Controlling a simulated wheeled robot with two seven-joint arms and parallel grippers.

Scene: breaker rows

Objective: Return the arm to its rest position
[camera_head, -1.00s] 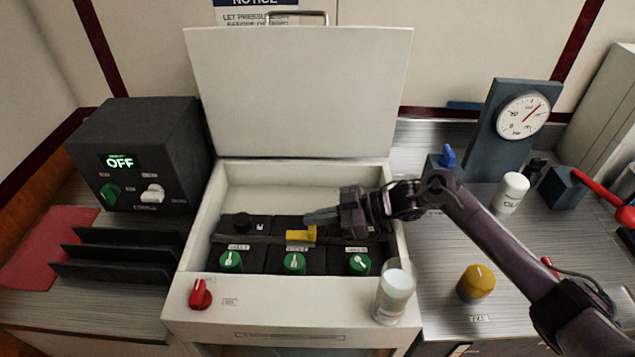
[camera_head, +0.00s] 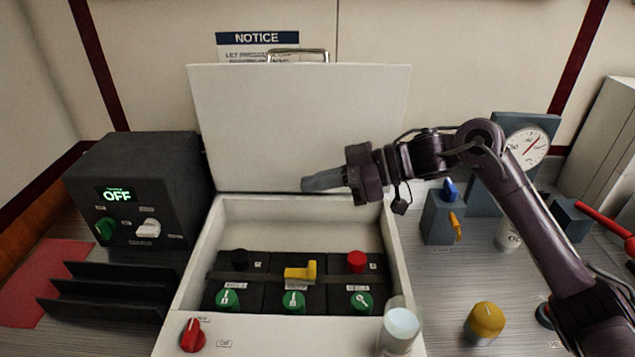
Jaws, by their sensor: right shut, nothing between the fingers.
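My right gripper (camera_head: 322,181) is shut and empty. It is raised in front of the open white lid (camera_head: 295,120), above the back part of the white box (camera_head: 180,285), and points left. My right arm reaches in from the right edge. Inside the box are a black knob (camera_head: 240,259), a yellow handle (camera_head: 301,271) and a red knob (camera_head: 356,262), with green dials (camera_head: 228,299) in a row in front of them. The gripper touches none of these. My left gripper is not in view.
A dark unit reading OFF (camera_head: 117,195) stands left, behind black racks (camera_head: 105,290). A red knob (camera_head: 193,334) and a glass (camera_head: 400,328) are at the box's front. Right are a yellow knob (camera_head: 485,322), a blue-handled block (camera_head: 440,215), a gauge (camera_head: 527,146) and a red lever (camera_head: 605,217).

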